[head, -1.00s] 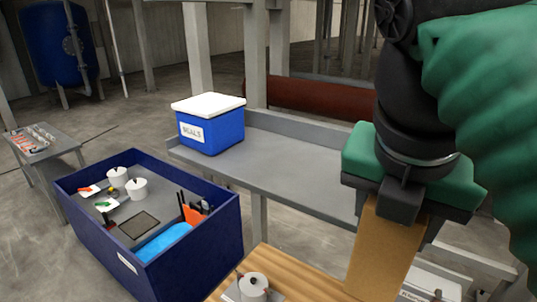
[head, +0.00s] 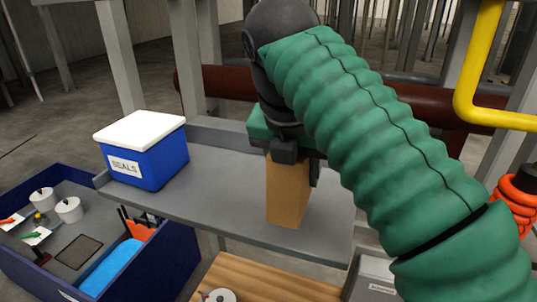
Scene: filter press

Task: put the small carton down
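The small carton (head: 287,194) is a plain brown upright box. It is over the middle of the grey shelf (head: 215,190), and its lower end appears at or just above the shelf surface; I cannot tell whether it touches. My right gripper (head: 297,163), on the green-sleeved arm, points down and is shut on the carton's upper part. The arm hides part of the shelf's right side. My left gripper is not in view.
A blue box with a white lid (head: 146,155), labelled SEALS, stands on the shelf's left end. The shelf between it and the carton is bare. A dark blue bin (head: 172,268) with pots and tools is below left. A wooden top (head: 255,282) is in front.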

